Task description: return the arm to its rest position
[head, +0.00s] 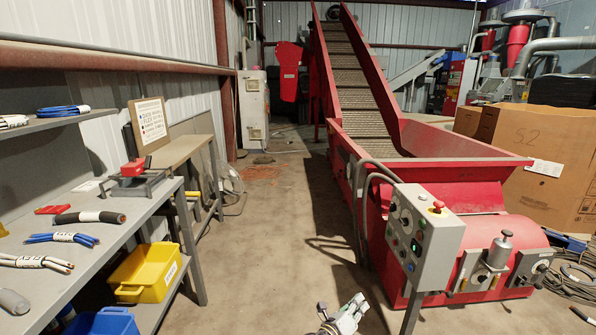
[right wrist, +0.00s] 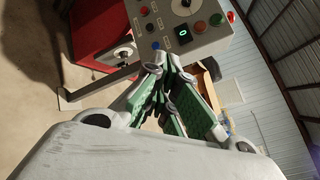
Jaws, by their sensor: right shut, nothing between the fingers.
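My right gripper (head: 345,316) shows at the bottom edge of the head view, low over the concrete floor and apart from the machine. In the right wrist view its green-padded fingers (right wrist: 168,82) are shut with nothing between them. The control box (head: 424,236) of the red conveyor stands beyond it. That box also shows in the right wrist view (right wrist: 200,28), behind the fingertips; I cannot tell the exact gap. My left gripper is not in view.
A grey workbench (head: 150,205) with cable pieces stands at the left. A yellow bin (head: 148,272) and a blue bin (head: 101,322) sit below it. The red conveyor (head: 440,180) fills the right. Bare floor (head: 265,235) lies between them.

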